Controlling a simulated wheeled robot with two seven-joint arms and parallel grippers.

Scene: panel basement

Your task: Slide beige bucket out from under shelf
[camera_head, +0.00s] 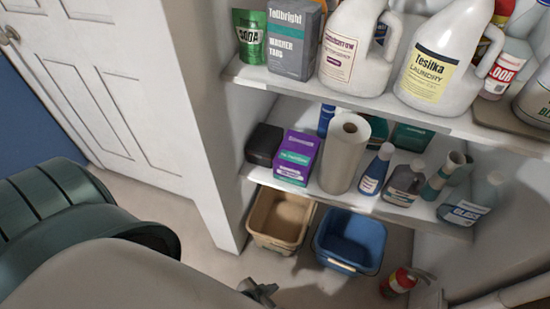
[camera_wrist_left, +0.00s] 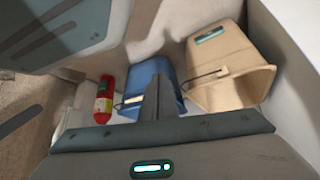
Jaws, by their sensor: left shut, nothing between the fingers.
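The beige bucket (camera_head: 281,217) stands on the floor under the lower shelf, against the left side wall, and its back part is under the shelf. In the left wrist view the beige bucket (camera_wrist_left: 232,62) is on the right, its open mouth showing and a dark handle by its rim. My left gripper (camera_head: 258,290) is shut and empty, low in front of the buckets and apart from the beige one in the head view. In the left wrist view its closed fingers (camera_wrist_left: 156,98) overlap the blue bucket; whether they touch it I cannot tell. My right gripper is not in view.
A blue bucket (camera_head: 350,241) stands just right of the beige one. The lower shelf (camera_head: 395,211) holds several bottles and boxes above the buckets. A white door (camera_head: 120,75) is at the left.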

